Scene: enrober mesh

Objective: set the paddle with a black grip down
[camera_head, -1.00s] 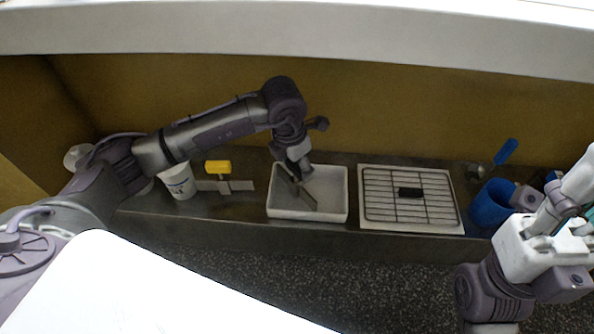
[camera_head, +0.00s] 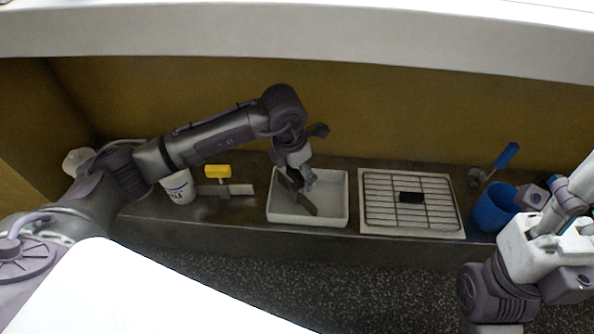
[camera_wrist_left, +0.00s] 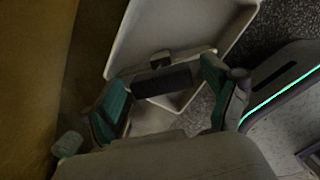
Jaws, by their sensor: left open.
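The paddle with a black grip shows as a dark, slanted shape (camera_head: 304,202) at the white tray (camera_head: 335,215) in the head view. In the left wrist view its dark grip (camera_wrist_left: 165,82) lies between the fingers, over the tray (camera_wrist_left: 185,30). My left gripper (camera_head: 294,178) is above the tray's left half, with its fingers apart around the grip. The wrist view shows the teal fingers (camera_wrist_left: 165,100) on either side. I cannot tell whether the paddle lies flat or leans. My right arm is at the right edge; its gripper is only partly visible.
A wire rack (camera_head: 440,212) with a small black block (camera_head: 410,197) stands right of the tray. A blue cup (camera_head: 492,208) and a blue-handled tool (camera_head: 506,156) are further right. A white tub (camera_head: 180,187) and a yellow-handled scraper (camera_head: 217,171) stand left.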

